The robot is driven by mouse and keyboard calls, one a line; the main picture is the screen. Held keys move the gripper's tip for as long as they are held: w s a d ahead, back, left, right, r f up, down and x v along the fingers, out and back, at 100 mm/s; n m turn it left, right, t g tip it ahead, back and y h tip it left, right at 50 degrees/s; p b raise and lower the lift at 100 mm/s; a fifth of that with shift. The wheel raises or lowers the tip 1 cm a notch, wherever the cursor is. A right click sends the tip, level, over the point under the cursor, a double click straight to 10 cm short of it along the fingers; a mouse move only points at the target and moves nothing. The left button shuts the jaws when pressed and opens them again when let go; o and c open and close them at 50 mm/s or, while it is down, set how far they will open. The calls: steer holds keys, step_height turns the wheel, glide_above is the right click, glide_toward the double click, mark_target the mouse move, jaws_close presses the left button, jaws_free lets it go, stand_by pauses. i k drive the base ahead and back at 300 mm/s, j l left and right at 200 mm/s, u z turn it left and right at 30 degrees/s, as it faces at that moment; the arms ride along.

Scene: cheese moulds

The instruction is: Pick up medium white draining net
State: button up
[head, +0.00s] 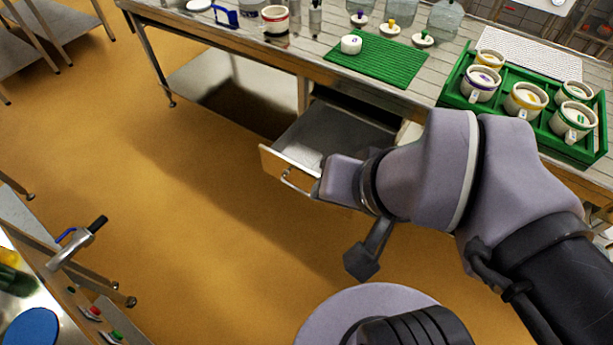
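A white, finely meshed sheet (530,54) lies flat on the table at the upper right, behind the green crate. It looks like a draining net, but I cannot tell its size class, and no second net shows clearly to compare. My gripper (319,188) is far from it, at the front of an open drawer (310,142) below the table. My wrist hides most of the gripper, so its fingers and whether it holds the drawer handle (291,180) cannot be made out. The visible part of the drawer's grey inside looks bare.
A green crate (449,97) holds several white moulds with coloured bands. A green mat (395,68) carries a small white round piece (351,44). Bottles and stoppers stand behind it. A banded pot (275,20) stands further left.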

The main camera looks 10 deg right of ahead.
mark_target(305, 156)
steer(key=i+l+u, duration=0.15)
steer(key=i, duration=0.4)
steer(key=i+l+u, duration=0.15)
steer(key=i, duration=0.35)
